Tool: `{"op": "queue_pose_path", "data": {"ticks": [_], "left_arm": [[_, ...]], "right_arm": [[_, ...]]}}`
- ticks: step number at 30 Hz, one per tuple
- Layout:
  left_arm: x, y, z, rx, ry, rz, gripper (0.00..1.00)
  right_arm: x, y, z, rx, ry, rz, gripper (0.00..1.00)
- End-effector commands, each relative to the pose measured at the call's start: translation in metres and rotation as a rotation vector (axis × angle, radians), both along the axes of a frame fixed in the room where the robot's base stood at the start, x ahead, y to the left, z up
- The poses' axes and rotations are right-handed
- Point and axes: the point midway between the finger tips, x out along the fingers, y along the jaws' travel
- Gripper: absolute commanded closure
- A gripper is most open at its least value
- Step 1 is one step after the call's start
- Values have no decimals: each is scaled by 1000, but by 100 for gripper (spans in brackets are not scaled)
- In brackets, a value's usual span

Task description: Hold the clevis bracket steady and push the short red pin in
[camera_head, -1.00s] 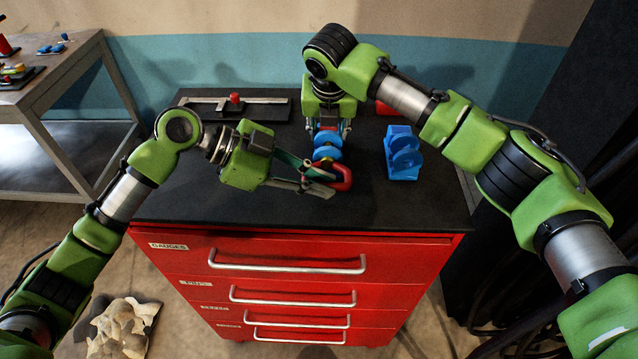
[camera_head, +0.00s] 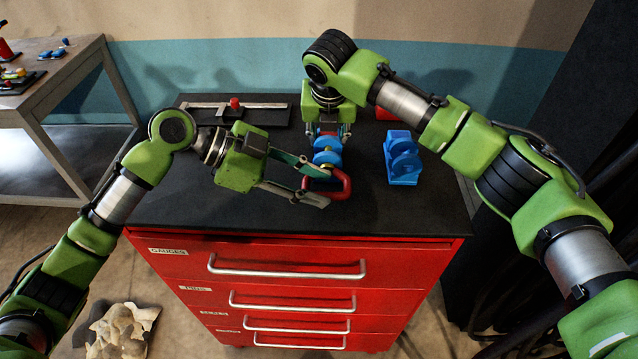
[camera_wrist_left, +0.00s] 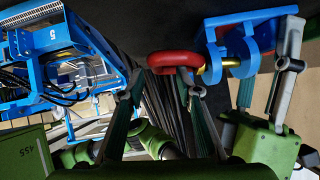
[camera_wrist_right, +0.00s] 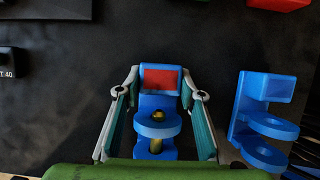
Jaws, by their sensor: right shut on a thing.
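A blue clevis bracket (camera_head: 327,152) with a red patch stands on the black cabinet top. My right gripper (camera_wrist_right: 161,80) is shut on it, one finger along each side. The short pin's red loop handle (camera_head: 343,184) is in front of the bracket. Its gold shaft (camera_wrist_left: 215,66) runs from the handle to the lugs, with a short length showing between handle and lug. Gold (camera_wrist_right: 158,115) also shows in the lug holes in the right wrist view. My left gripper (camera_head: 321,188) is open, its fingers spread around the handle's near side.
A second blue bracket (camera_head: 402,160) stands to the right with empty holes. A dark tray with a metal rail and red knob (camera_head: 235,104) lies at the back left. The cabinet top's front edge is close; its front left part is clear.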

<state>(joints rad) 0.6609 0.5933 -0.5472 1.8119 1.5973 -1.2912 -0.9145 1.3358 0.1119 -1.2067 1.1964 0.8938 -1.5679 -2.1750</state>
Motion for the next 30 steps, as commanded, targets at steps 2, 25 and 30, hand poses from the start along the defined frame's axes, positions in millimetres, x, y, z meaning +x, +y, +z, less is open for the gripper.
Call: {"op": "queue_pose_path", "data": {"ticks": [2,25,30], "left_arm": [[1,13,8,1,-4,5,68],[-6,92,59,-1,-3,1,68],[-6,92,59,-1,-4,2,68]], "right_arm": [[0,0,0,1,0,0,100],[0,1,0,1,0,0,100],[0,1,0,1,0,0,100]]}}
